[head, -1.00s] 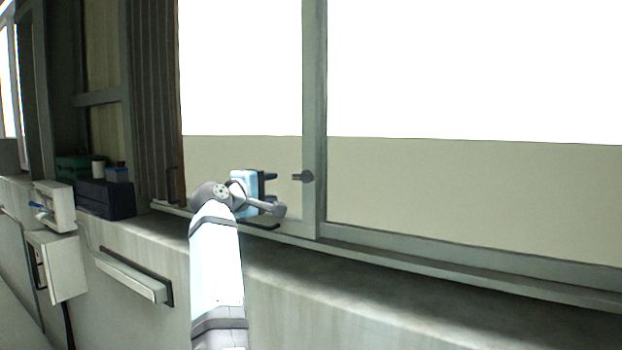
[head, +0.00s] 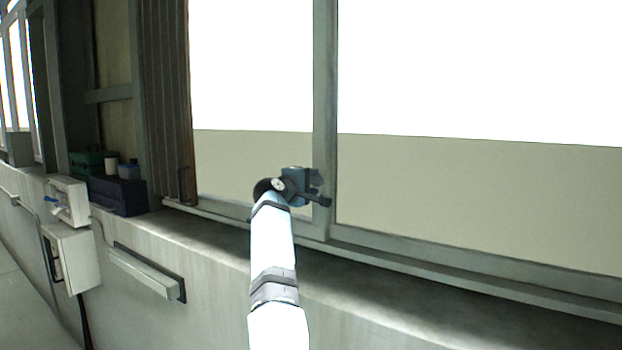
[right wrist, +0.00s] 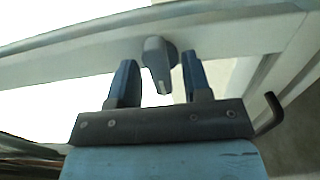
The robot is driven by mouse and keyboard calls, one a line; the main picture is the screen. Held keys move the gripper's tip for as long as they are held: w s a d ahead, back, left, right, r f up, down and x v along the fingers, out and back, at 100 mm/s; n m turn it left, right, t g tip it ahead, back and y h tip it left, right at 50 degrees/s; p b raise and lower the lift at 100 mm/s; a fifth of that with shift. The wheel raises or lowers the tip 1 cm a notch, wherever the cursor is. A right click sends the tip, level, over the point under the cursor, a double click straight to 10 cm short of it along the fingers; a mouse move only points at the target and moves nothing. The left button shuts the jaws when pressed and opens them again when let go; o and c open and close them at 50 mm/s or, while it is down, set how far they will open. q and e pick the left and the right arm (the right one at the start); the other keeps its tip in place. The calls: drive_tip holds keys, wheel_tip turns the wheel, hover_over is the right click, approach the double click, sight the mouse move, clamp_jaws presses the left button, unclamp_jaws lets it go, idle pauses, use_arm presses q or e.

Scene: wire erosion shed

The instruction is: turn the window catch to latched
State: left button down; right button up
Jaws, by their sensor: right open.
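The window catch (right wrist: 157,64) is a dark grey lever with a pale mark, mounted on the window frame (right wrist: 210,36). In the right wrist view its lever points down toward my right gripper (right wrist: 159,64). The gripper is open, with one finger on each side of the lever and a visible gap to each. In the head view my right gripper (head: 320,190) is in front of the frame's upright (head: 325,95), and the catch is largely hidden there. I cannot tell whether any finger touches it. My left gripper is not in view.
A concrete ledge (head: 390,275) runs below the window. A dark blue box (head: 118,196) and small containers stand on it at left. A white wall box (head: 73,258) and a long rail handle (head: 145,273) are lower left. A black bent rod (right wrist: 268,115) is right of the gripper.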

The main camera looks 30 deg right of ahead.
drive_tip(key=shift+d, duration=0.2)
drive_tip(key=shift+c, duration=0.3)
drive_tip(key=c, duration=0.7)
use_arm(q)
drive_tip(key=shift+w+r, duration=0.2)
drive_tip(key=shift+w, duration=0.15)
use_arm(e)
clamp_jaws()
